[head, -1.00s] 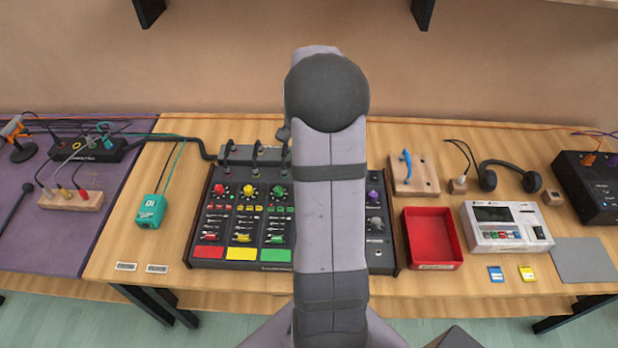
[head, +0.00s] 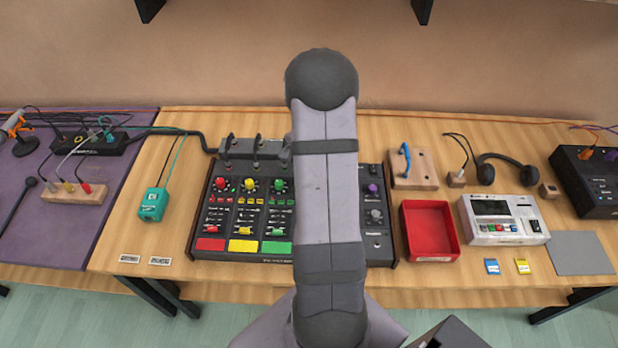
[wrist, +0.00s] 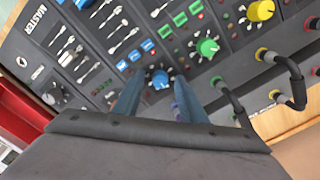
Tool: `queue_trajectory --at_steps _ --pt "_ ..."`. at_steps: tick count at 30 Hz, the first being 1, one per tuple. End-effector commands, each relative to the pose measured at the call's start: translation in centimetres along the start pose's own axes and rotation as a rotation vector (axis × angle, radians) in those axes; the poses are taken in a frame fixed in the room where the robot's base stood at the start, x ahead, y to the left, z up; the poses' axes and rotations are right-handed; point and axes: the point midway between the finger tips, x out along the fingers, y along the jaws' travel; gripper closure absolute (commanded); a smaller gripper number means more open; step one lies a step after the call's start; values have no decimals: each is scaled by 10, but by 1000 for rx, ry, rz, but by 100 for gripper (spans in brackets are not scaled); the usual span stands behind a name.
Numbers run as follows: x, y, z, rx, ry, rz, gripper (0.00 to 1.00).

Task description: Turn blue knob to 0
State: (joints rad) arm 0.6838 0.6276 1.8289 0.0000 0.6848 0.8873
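The blue knob (wrist: 158,79) is on the dark mixer panel (wrist: 98,62) in the wrist view, with a small white mark at its base. My gripper (wrist: 158,84) points at it with two blue-grey fingers apart, one on each side of the knob in the picture. Gaps show between the knob and both fingers, and nothing is held. I cannot tell how far the tips are from the panel. In the head view my arm covers the blue knob and the gripper; the mixer (head: 190,243) shows on both sides of the arm.
A green knob (wrist: 207,47) and yellow knob (wrist: 261,10) lie to the right in the wrist view. Black cable plugs (wrist: 290,90) stand up near the right finger. A red tray (head: 431,256) stands right of the mixer, and a teal box (head: 153,205) left of it.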

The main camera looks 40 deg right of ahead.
Motion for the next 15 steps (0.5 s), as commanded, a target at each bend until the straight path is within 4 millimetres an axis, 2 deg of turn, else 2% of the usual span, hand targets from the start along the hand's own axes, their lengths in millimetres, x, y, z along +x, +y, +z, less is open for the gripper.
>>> queue_trajectory --at_steps 5,10,15 --pt "0 0 0 0 0 0 62" --pt "0 0 0 0 0 0 100" --pt "0 0 0 -2 0 0 100"
